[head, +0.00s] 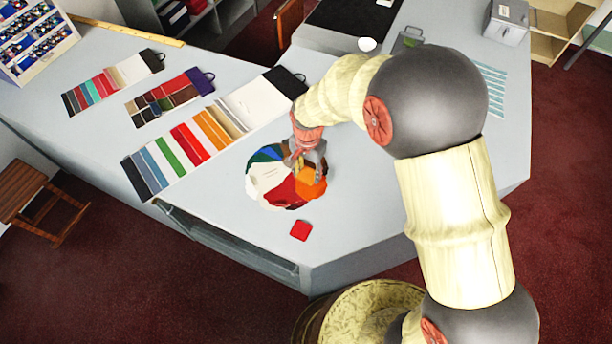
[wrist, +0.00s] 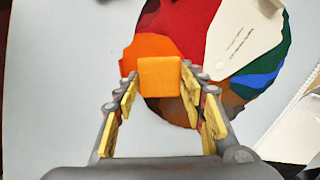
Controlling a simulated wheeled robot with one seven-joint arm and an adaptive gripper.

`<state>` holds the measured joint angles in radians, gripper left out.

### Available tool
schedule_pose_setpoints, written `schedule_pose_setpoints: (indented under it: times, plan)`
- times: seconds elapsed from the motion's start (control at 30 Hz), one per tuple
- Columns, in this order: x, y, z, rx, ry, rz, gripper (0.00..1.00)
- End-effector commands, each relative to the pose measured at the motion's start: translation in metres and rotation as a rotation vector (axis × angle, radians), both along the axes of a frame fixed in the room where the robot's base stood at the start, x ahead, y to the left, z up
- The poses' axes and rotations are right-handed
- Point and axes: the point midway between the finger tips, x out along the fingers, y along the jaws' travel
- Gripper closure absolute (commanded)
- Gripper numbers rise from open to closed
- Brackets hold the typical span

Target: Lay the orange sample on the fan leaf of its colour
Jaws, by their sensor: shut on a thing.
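My gripper (wrist: 161,79) is shut on the orange sample (wrist: 158,72), a small flat square held between its fingertips in the wrist view. A round fan of coloured leaves (head: 268,181) lies spread on the counter. Its orange leaf (wrist: 142,48) shows behind and to the left of the sample in the wrist view. The sample overlaps this leaf and the neighbouring red and brown ones in that picture. In the head view my gripper (head: 305,162) is low over the fan's right side, near the orange leaf (head: 314,188). I cannot tell whether the sample touches the fan.
A red square sample (head: 301,230) lies on the counter (head: 350,220) in front of the fan. Several swatch cards, including a long striped one (head: 188,143), lie to the left. A grey metal box (head: 507,20) stands at the back right. The counter right of the fan is clear.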

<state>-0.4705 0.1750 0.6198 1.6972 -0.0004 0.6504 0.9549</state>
Motion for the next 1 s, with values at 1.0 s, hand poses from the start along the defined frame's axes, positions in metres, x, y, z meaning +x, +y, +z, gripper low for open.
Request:
schedule_pose_setpoints:
  times: [1.0]
  plan:
    - [0.006,0.005,-0.042,0.000,0.000,0.000,0.48]
